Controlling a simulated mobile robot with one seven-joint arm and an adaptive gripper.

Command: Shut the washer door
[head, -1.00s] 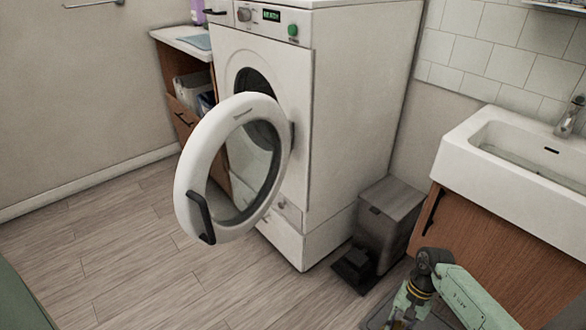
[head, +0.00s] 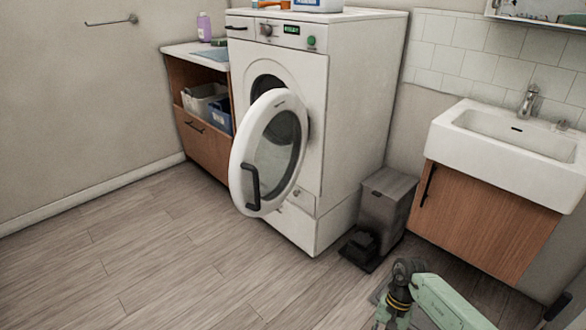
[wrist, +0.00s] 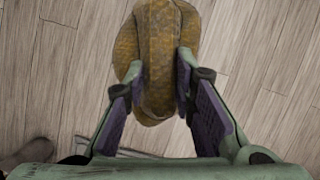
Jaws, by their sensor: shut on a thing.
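The white washer (head: 355,110) stands against the back wall in the head view. Its round door (head: 277,150) is wide open, swung out toward the front left, with a black handle (head: 251,188) on its free edge. The dark drum opening (head: 266,84) shows partly behind the door. My gripper (wrist: 160,90) is shut on a yellow-brown, textured, cloth-like thing (wrist: 157,50) in the wrist view, over the wood floor. In the head view only part of my arm shows at the bottom right, well apart from the door; the gripper itself is out of that frame.
A grey pedal bin (head: 385,205) stands right of the washer, in front of the wall. A white sink (head: 510,140) on a wooden cabinet (head: 480,215) is at the right. An open wooden cabinet (head: 205,150) with baskets is at the left. The floor in front is clear.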

